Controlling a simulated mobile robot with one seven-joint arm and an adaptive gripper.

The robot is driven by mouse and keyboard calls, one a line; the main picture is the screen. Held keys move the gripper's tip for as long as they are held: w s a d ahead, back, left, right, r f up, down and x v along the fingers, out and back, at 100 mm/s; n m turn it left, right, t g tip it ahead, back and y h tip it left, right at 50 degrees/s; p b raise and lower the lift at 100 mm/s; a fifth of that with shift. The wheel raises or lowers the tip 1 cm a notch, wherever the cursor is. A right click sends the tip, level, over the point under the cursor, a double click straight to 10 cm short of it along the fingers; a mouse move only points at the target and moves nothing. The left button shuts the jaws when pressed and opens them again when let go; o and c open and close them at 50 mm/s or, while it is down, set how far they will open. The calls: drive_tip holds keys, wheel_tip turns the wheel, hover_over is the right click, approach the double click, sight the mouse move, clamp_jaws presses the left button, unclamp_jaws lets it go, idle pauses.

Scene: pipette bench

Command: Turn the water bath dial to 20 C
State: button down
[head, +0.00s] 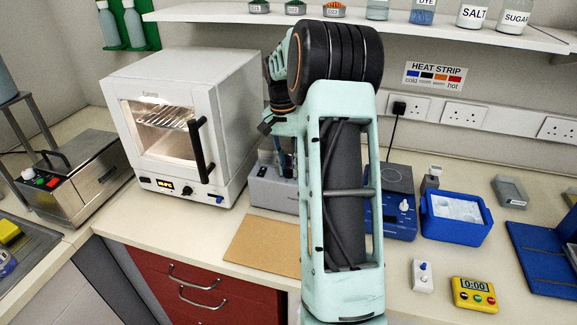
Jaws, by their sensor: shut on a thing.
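The water bath (268,190) appears to be the low grey box on the bench in the middle, right of the white oven. My arm stands in front of it and covers its right side. No dial shows on the part of its front that I can see. My gripper (277,132) points down over the box, and only a dark part of it shows beside my arm. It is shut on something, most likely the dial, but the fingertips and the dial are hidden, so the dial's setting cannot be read.
A white oven (215,90) with a black door handle stands close on the left. A brown mat (255,245) lies in front. Right of my arm are a blue hotplate (398,222), a blue ice box (455,232) and a yellow timer (474,294). A shelf (215,13) with jars runs above.

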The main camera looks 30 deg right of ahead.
sight(286, 170)
drive_tip(key=n, duration=0.5)
drive_tip(key=shift+a+n, duration=0.15)
drive_tip(key=shift+n, duration=0.25)
drive_tip(key=n, duration=0.5)
drive_tip(key=shift+s+n+t+p, duration=0.1)
drive_tip(key=shift+n+t+p, duration=0.2)
drive_tip(key=shift+n+p, duration=0.1)
drive_tip(key=c, duration=1.7)
unclamp_jaws()
drive_tip(key=shift+c, duration=0.2)
drive_tip(key=shift+r, duration=0.6)
drive_tip(key=shift+a+r, duration=0.2)
drive_tip(key=shift+r, duration=1.5)
drive_tip(key=shift+a+r, duration=0.15)
drive_tip(key=shift+r, duration=1.55)
